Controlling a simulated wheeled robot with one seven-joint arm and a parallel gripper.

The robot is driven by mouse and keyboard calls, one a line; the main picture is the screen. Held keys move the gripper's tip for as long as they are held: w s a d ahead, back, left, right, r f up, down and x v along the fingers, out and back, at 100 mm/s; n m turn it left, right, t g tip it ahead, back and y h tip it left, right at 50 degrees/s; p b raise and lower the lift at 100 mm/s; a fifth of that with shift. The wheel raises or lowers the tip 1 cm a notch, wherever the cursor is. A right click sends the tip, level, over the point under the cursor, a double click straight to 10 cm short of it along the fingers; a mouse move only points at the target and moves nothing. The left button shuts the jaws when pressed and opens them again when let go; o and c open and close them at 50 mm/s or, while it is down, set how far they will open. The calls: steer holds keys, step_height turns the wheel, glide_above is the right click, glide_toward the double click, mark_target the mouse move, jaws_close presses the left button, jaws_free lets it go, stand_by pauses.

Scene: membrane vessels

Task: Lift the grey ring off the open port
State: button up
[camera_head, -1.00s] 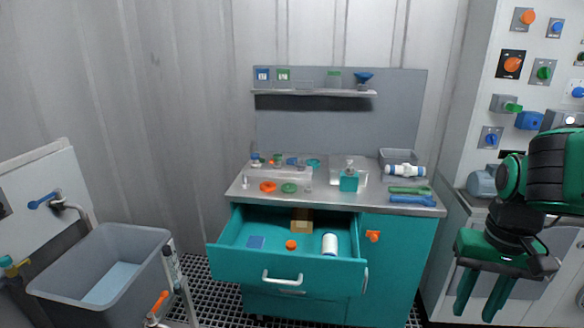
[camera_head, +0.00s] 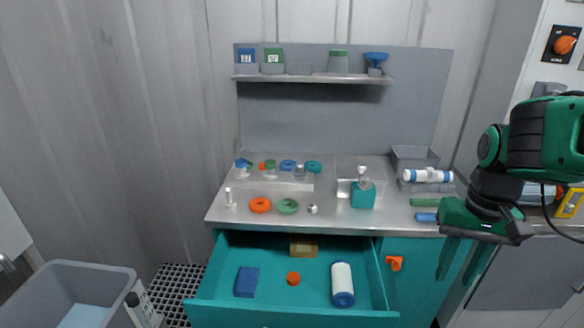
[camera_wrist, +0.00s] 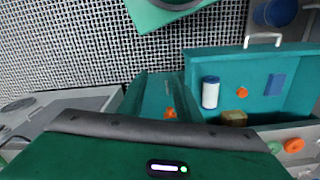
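Small coloured fittings stand in a row on a clear rack (camera_head: 275,182) at the back left of the worktop. One looks grey (camera_head: 300,171), but it is too small to tell whether it is the grey ring on the open port. A small grey-silver piece (camera_head: 312,209) lies in front, right of a green ring (camera_head: 288,206) and an orange ring (camera_head: 260,205). My gripper (camera_head: 457,275) hangs fingers down at the right, beside the cabinet's front and away from these pieces. Its fingers are apart with nothing between them, also in the wrist view (camera_wrist: 162,78).
An open drawer (camera_head: 290,316) juts out, holding a blue block, an orange cap and a white cylinder (camera_head: 342,283). A grey tub (camera_head: 125,282) is left.

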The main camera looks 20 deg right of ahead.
mark_target(302, 171)
steer(key=shift+w+d, duration=0.2)
steer(key=shift+w, duration=0.2)
steer(key=o, duration=0.8)
steer(key=shift+a+r, duration=0.15)
steer(key=shift+r, duration=0.15)
steer(key=shift+o, duration=0.2)
steer(key=w+a+n+t+y, duration=0.1)
steer(key=w+a+n+t, duration=0.35)
steer(key=w, duration=0.85)
steer(key=w+a+n+t+y, duration=0.2)
steer(key=w+a+n, duration=0.4)
steer(key=w+a, duration=0.55)
steer(key=w+f+t+y, duration=0.1)
steer(key=w+t, duration=0.1)
steer(key=w, duration=0.4)
steer(key=w+d+n+t+y, duration=0.1)
steer(key=w, duration=0.6)
steer(key=w+d+f+t, duration=0.1)
steer(key=w+t, duration=0.1)
steer(key=w, duration=0.5)
steer(key=shift+w+d+f+t+y, duration=0.1)
steer(key=shift+w+f+t+y, duration=0.05)
steer(key=shift+f+t+y, duration=0.25)
steer(key=shift+d+x, duration=0.2)
steer(key=shift+x, duration=2.3)
